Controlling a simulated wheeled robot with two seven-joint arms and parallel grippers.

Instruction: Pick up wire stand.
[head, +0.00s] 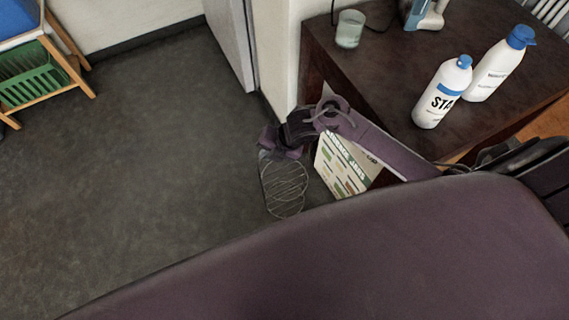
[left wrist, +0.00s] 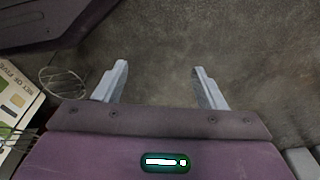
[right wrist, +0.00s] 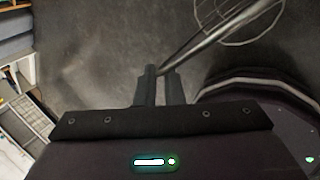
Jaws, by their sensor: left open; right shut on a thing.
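The wire stand (head: 284,187) is a thin metal frame with round loops. In the head view it hangs below my right gripper (head: 270,147), beside a box with printed stripes. In the right wrist view the fingers (right wrist: 162,75) are shut on a metal rod of the wire stand (right wrist: 212,36), and the loops extend to the upper right. The stand also shows at the left of the left wrist view (left wrist: 64,82). My left gripper (left wrist: 160,75) is open and empty above the floor, apart from the stand; the head view does not show it.
The striped box (head: 344,166) stands close to the stand, by the dark table (head: 385,75). Two white bottles (head: 443,92) and a glass (head: 349,29) are on the table. A wooden rack with a green basket (head: 30,73) is at upper left. Floor on the left is clear.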

